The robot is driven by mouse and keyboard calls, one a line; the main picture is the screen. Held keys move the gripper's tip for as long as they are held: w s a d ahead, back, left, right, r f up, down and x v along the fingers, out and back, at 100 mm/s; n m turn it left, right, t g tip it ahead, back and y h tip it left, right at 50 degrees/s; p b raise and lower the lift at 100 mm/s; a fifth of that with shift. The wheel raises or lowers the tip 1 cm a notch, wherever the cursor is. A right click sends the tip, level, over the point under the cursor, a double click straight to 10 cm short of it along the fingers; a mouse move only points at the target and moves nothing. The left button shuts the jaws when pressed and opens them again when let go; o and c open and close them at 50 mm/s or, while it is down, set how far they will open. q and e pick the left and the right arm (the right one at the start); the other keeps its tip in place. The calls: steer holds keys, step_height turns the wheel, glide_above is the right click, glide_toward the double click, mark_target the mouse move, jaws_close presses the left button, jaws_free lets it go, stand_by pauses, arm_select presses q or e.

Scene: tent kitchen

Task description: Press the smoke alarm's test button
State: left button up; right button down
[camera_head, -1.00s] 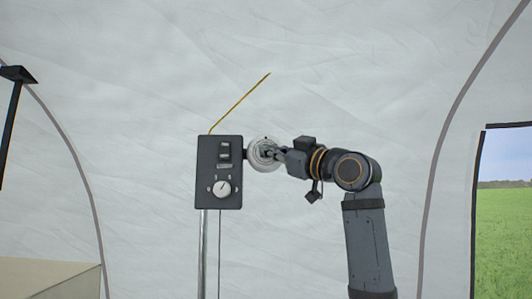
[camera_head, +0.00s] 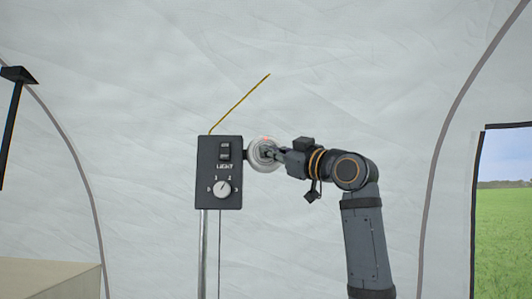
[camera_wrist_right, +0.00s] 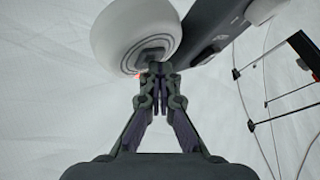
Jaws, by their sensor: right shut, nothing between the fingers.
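The smoke alarm (camera_head: 256,165) is a round white disc just right of a dark control panel, partly hidden behind my right gripper. In the right wrist view the alarm (camera_wrist_right: 122,30) fills the upper left, with a dark rectangular button area (camera_wrist_right: 152,48) on its face. A small red light glows at its edge. My right gripper (camera_head: 268,153) is shut and empty, pointing left at the alarm's face. In the right wrist view its fingertips (camera_wrist_right: 158,70) overlap the lower edge of the button area; whether they touch it I cannot tell. My left gripper is out of view.
The dark panel (camera_head: 207,170), with a rocker switch and a white dial (camera_head: 222,189), stands on a pole close left of the alarm. A yellow rod (camera_head: 240,103) rises behind it. Tent wall lies behind; a box-like surface (camera_head: 50,280) is at lower left.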

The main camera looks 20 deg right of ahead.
steer(key=shift+s+f, duration=0.1)
stand_by(0.3)
steer(key=shift+s+a+b, duration=0.25)
steer(key=shift+s+b, duration=0.25)
steer(key=shift+s, duration=0.15)
steer(key=s+b, duration=0.1)
steer(key=s, duration=0.1)
steer(key=s+a+b, duration=0.1)
steer(key=s, duration=0.2)
steer(key=shift+a, duration=0.2)
steer(key=shift+w, duration=0.15)
